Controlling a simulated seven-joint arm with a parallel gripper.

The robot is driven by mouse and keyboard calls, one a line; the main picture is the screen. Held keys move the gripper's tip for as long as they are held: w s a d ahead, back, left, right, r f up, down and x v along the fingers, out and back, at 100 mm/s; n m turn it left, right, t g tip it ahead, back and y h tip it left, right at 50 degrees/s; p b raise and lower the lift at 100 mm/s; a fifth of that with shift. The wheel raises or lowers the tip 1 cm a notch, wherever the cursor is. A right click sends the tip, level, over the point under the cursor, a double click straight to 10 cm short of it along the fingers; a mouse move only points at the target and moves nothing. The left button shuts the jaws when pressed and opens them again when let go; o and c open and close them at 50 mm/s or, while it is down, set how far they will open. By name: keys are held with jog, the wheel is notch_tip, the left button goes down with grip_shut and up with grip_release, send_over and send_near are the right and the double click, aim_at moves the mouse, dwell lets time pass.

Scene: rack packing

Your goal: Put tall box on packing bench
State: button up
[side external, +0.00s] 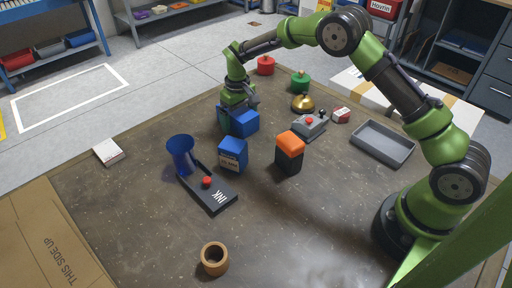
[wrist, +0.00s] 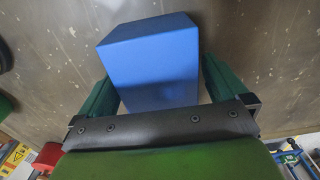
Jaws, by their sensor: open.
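A plain blue box (side external: 246,123) stands on the brown worktop (side external: 330,215) under my gripper (side external: 235,118) in the side view. In the wrist view the same blue box (wrist: 150,65) sits between my two green fingers, which are apart. A small gap shows beside the fingers, and I cannot tell whether either one touches the box. A second blue box with a white label (side external: 232,155) and a black box with an orange top (side external: 289,153) stand nearer the camera. I cannot tell for certain which one is the tall box.
A blue cup (side external: 181,155), a black INK tray (side external: 212,195) with a red knob and a brown ring-shaped pot (side external: 214,260) stand in front. A grey tray (side external: 383,143), a brass bell (side external: 302,103) and a grey button device (side external: 311,126) are right. The front right worktop is clear.

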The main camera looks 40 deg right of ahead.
aim_at(241, 112)
jog(key=shift+c, duration=0.3)
jog(key=shift+r, duration=0.1)
jog(key=c, duration=1.3)
notch_tip(241, 112, up, 8)
jog(key=shift+r, duration=0.25)
jog(key=shift+c, duration=0.2)
jog(key=shift+r, duration=0.3)
jog(key=shift+s+d, duration=0.1)
jog(key=shift+s, duration=0.3)
jog(key=s+d+r, duration=0.2)
jog(key=s+r, duration=0.2)
jog(key=s, duration=0.4)
jog(key=s+d+r, duration=0.1)
jog(key=s+r, duration=0.4)
jog(key=s, duration=0.3)
jog(key=shift+s+d, duration=0.3)
jog(key=shift+d, duration=0.1)
